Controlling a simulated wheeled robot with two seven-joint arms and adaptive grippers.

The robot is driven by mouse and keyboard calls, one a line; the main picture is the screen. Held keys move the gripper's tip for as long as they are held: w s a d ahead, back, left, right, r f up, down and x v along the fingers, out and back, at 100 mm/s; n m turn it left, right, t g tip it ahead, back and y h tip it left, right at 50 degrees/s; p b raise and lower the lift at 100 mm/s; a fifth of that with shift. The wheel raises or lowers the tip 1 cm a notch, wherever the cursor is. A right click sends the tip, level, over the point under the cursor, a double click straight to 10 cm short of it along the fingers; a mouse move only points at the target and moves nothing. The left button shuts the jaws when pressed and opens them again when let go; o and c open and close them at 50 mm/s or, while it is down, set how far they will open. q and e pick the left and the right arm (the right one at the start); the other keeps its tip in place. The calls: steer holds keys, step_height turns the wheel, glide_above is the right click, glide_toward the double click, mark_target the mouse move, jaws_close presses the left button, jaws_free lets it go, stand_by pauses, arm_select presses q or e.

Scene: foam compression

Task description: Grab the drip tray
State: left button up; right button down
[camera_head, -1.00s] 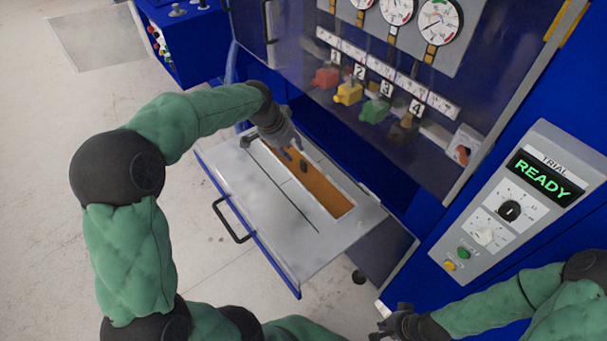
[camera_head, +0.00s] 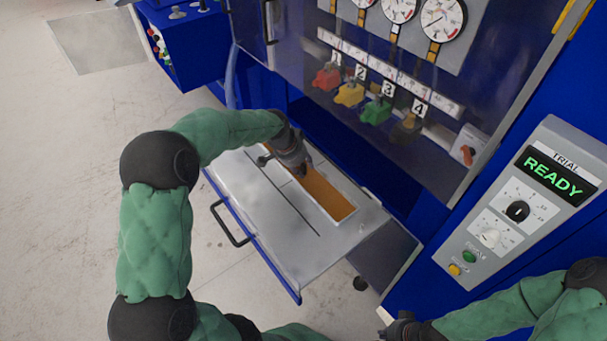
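The drip tray seems to be the long recess with an orange-brown floor (camera_head: 327,194) set in the top of the pulled-out grey drawer (camera_head: 283,240). My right gripper (camera_head: 388,329) is low at the bottom edge, away from the drawer. Its fingers are partly cut off and their opening is unclear.
The drawer has a black handle (camera_head: 232,224) on its front. Above stands a blue cabinet with a clear panel, numbered coloured valves (camera_head: 350,94) and gauges (camera_head: 443,18). A control box (camera_head: 520,205) reading READY is at the right. Open floor (camera_head: 60,200) lies left.

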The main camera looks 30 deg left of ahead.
arm_select(q)
jaws_close()
steer(key=shift+s+d, duration=0.1)
steer(key=shift+r, duration=0.1)
stand_by(0.3)
